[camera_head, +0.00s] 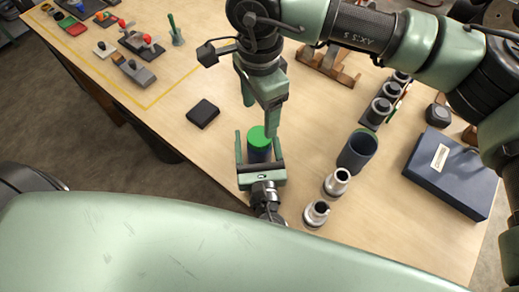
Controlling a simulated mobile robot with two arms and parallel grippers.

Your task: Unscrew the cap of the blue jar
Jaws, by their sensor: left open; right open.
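The blue jar (259,156) stands on the wooden table with its green cap (257,136) on top. My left gripper (258,138), coming from the bottom of the picture, is open with one finger on each side of the jar. I cannot tell whether its fingers touch the jar. My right gripper (259,121), whose arm comes from the upper right, is open and points down just behind and above the cap. Its nearer finger overlaps the cap's right edge in the picture. The jar's lower part is hidden behind the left gripper.
A navy case (450,172) lies farther right. A small black block (203,113) lies to the left, with bare table around it. Several tools lie at the far left.

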